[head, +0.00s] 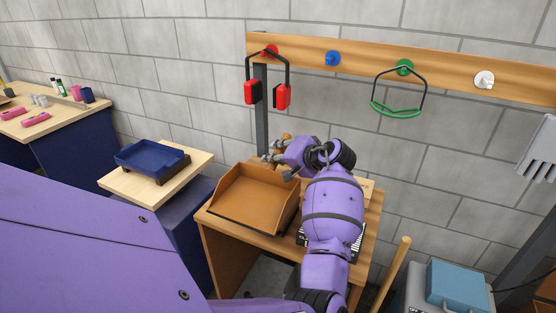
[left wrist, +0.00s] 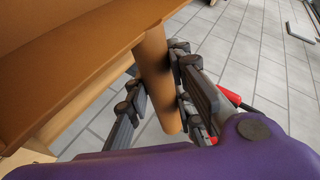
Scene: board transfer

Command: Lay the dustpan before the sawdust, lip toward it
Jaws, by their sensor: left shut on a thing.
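The dustpan (head: 258,196) is an orange-brown open pan at the left part of the wooden bench (head: 331,184). Its dark-edged open lip faces the front, toward me, and its raised wall is at the back. I cannot tell whether it touches the bench top. My left gripper (head: 277,158) is behind the pan, shut on its handle. In the left wrist view, the round orange-brown handle (left wrist: 158,85) passes between the fingers, with the pan (left wrist: 60,60) at upper left. I cannot make out any sawdust; my left arm covers much of the bench's right half. My right gripper is not in view.
A black-and-white striped item (head: 301,238) lies partly under my arm. A blue tray (head: 152,158) stands on a side table at left. Red earmuffs (head: 282,96) and a green-banded item (head: 397,110) hang from the wall rail. A blue case (head: 456,285) is at lower right.

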